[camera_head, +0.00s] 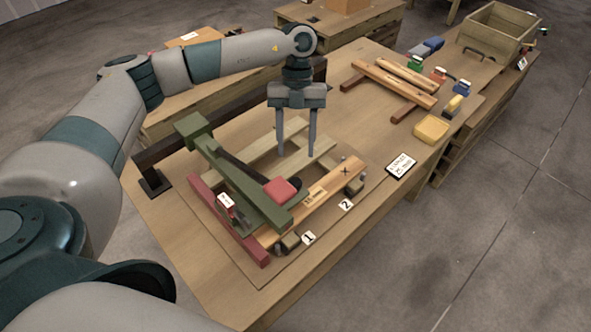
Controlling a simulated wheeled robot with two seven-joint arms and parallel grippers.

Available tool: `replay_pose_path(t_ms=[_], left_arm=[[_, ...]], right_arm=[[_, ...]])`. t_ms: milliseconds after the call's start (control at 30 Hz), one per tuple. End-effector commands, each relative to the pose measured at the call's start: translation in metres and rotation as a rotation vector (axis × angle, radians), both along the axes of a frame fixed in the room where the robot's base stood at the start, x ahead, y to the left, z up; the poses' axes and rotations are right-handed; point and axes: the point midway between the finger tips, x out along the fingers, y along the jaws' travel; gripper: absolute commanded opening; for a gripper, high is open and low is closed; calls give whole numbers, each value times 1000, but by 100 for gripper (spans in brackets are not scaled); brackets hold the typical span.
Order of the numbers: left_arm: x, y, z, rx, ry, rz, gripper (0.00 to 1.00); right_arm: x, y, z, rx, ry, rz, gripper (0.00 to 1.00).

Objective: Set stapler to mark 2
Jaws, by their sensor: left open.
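The stapler seems to be the long green tool (222,162) with a dark bar and a red pad (283,190). It lies slantwise over pale wooden slats (262,152) on the table, its near end over a plank with an X (330,187). White mark 1 (308,238) is close to this near end; white mark 2 (346,205) is farther right along the plank. My left gripper (297,155) is open and empty, pointing down over the slats, right of the green tool and behind the red pad. My right gripper is out of view.
A red rail (228,221) runs left of the green tool. Small blocks sit by both marks (290,241). A label card (401,166), a yellow block (431,129), a wooden rack (393,84) and a wooden crate (497,33) stand rightward. Bare table lies near the front edge.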

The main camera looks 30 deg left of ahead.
Motion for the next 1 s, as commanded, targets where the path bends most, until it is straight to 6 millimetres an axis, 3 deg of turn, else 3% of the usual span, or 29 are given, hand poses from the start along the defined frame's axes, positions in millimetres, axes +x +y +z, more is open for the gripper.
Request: replay_pose_path(t_ms=[200,500,967,1000], left_arm=[[-15,-7,-34,0,4,-1,47],[-28,-13,-72,0,3,1,47],[-31,-15,-82,0,0,0,47],[-31,-15,-82,0,0,0,40]], right_arm=[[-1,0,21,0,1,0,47],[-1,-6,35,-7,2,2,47],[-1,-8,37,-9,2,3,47],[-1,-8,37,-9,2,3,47]])
